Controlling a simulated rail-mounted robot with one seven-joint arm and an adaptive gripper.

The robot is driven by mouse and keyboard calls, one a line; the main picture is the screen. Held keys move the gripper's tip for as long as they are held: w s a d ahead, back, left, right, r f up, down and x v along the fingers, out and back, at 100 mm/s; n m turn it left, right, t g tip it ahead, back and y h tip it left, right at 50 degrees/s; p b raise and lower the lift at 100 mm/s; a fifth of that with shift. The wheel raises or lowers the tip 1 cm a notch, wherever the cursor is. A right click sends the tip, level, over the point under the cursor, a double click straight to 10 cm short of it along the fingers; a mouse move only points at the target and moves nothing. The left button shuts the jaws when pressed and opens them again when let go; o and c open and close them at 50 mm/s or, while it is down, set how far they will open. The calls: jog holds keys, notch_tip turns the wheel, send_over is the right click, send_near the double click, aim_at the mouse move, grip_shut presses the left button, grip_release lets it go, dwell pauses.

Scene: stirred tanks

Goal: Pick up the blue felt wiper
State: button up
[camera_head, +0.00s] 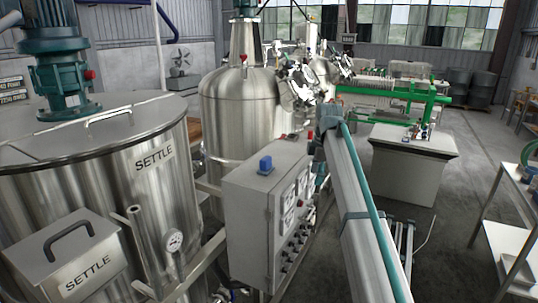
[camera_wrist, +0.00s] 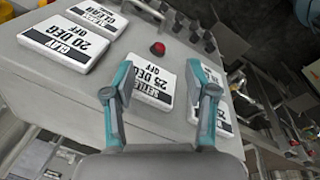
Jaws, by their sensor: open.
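A small blue block with a grey base, which looks like the blue felt wiper (camera_head: 265,165), sits on top of the grey control box (camera_head: 250,215) in the head view. I cannot make the wiper out in the wrist view. My gripper (camera_wrist: 158,92) is open, with its two teal-and-grey fingers apart and nothing seen between them. In the wrist view it is in front of the panel with the white placards. One placard reading SETTLE 25 DEG OFF (camera_wrist: 150,82) shows between the fingers. I cannot tell whether the fingers touch the panel.
The panel carries a red button (camera_wrist: 157,48), another placard reading CLAY 20 DEG OFF (camera_wrist: 66,43) and several black knobs. A large steel tank marked SETTLE (camera_head: 155,158) stands left of the box. Another steel tank (camera_head: 240,115) stands behind. Open floor (camera_head: 465,165) lies right.

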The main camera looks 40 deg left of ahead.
aim_at(266, 158)
jog(key=s+a+r+n+p, duration=0.1)
jog(key=s+a+r+n, duration=0.2)
jog(key=a+r+n, duration=0.1)
jog(key=s+a+r+n+h+p, duration=0.1)
jog(key=s+a+r+n, duration=0.3)
jog(key=a+r, duration=0.1)
jog(key=s+a+r+n+g+p, duration=0.1)
jog(key=s+a+r+n, duration=0.2)
jog(key=r, duration=0.4)
jog(key=shift+s+a+n+h, duration=0.4)
jog(key=shift+s+a, duration=0.3)
notch_tip(266, 158, down, 6)
jog(key=b, duration=0.5)
jog(key=shift+r, duration=0.25)
jog(key=shift+w+f+p, duration=0.15)
jog(key=shift+f+p, duration=1.3)
jog(key=shift+f, duration=1.15)
grip_shut()
